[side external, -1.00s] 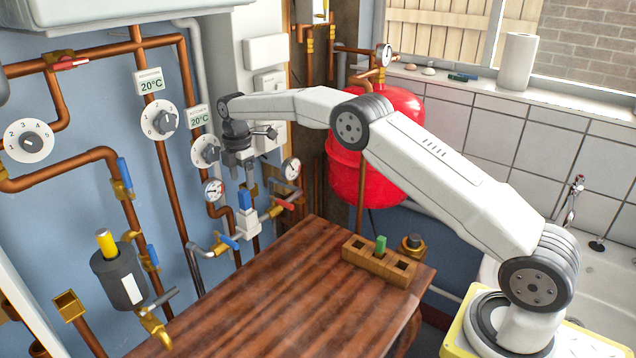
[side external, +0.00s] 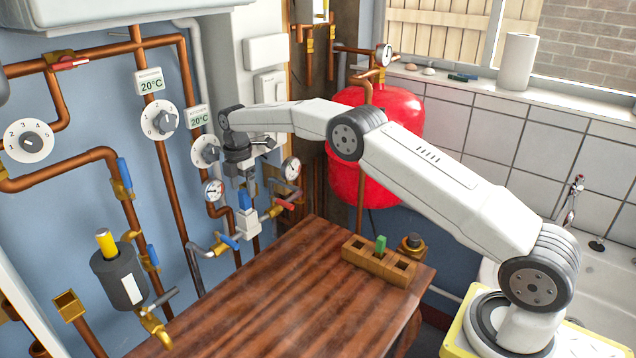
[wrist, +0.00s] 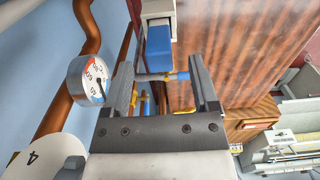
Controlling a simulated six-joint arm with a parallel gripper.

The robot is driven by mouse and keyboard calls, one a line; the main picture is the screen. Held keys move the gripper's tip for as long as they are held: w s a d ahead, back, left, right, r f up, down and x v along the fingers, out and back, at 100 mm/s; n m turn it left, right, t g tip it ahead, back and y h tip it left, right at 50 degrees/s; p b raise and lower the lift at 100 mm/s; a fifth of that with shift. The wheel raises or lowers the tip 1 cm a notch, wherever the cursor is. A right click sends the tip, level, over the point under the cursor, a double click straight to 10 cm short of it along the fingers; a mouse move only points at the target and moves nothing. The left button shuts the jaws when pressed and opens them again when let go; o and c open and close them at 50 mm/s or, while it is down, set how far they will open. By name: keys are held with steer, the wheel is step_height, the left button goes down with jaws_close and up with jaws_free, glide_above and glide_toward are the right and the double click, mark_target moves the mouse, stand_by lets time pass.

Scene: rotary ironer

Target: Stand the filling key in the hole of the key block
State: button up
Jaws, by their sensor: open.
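A blue upright piece (side external: 244,200), which looks like the filling key, stands in a white valve body (side external: 248,222) on the pipework by the wall. My gripper (side external: 246,182) is open and points down just above it. In the wrist view the blue piece (wrist: 159,48) shows between the two fingers of my gripper (wrist: 163,80), with a visible gap to each; I cannot tell whether its top is level with the fingertips. The wooden key block (side external: 365,264) lies at the table's far right edge.
A red-handled valve (side external: 284,205), a blue-handled valve (side external: 229,241) and gauges (side external: 291,170) (side external: 212,190) crowd around the valve body. The wooden table (side external: 290,290) is otherwise clear.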

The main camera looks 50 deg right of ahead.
mark_target(245, 201)
steer(key=shift+f, duration=2.55)
jaws_close()
